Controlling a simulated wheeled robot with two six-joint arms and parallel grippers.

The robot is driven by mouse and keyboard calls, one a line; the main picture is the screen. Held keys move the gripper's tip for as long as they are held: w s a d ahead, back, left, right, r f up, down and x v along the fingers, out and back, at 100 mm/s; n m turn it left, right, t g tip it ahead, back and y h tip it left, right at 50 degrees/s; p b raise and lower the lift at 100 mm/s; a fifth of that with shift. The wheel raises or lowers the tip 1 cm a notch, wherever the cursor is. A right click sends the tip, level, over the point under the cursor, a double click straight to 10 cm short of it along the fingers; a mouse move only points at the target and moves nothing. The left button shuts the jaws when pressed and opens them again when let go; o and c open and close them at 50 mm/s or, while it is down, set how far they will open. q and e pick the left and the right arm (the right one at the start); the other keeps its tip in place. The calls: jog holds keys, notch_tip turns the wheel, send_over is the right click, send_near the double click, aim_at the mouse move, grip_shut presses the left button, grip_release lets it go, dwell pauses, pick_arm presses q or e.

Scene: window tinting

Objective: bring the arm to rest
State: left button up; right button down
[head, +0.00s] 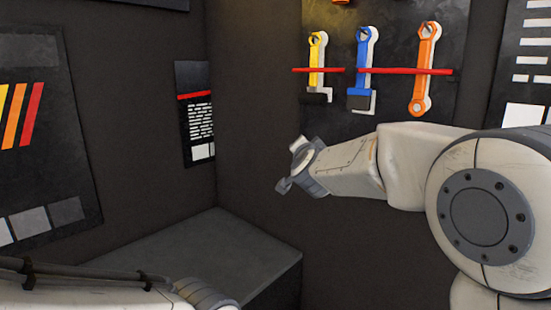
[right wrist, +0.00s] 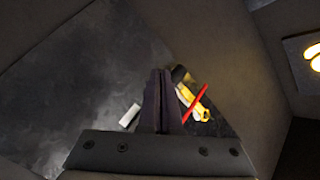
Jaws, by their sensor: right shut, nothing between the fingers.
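My right arm reaches in from the right in the head view, and its gripper (head: 293,168) is in the air in front of the dark wall, below and left of the tool board. In the right wrist view its two dark fingers (right wrist: 161,98) are pressed together with nothing between them. My left arm lies along the bottom left of the head view; its gripper is not visible.
A dark flat-topped block (head: 225,250) stands in the corner. Posters (head: 196,112) hang on the walls.

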jog(key=s+d+f+n+g+y, duration=0.1)
jog(key=s+d+f+n+g, duration=0.2)
jog(key=f, duration=0.4)
jog(key=s+f+n+g, duration=0.2)
jog(key=s+f, duration=0.4)
jog(key=f, duration=0.2)
jog(key=s+d+f+n+g+y, duration=0.1)
jog(key=s+d+f+n+g, duration=0.2)
jog(key=f, duration=0.4)
jog(key=s+d+f+n+g+h, duration=0.1)
jog(key=s+d+f+g, duration=0.15)
jog(key=s+f, duration=0.55)
jog(key=s+d+f+n+g, duration=0.1)
jog(key=s+f+g, duration=0.25)
jog(key=s, duration=0.75)
jog(key=s+a+r+n+g+y+b, duration=0.1)
jog(key=s+a+r+n+g, duration=0.2)
jog(key=s+a, duration=1)
notch_tip(320, 180, up, 2)
jog(key=n, duration=0.4)
jog(key=shift+s+a+r, duration=0.2)
jog(key=shift+s+a, duration=0.1)
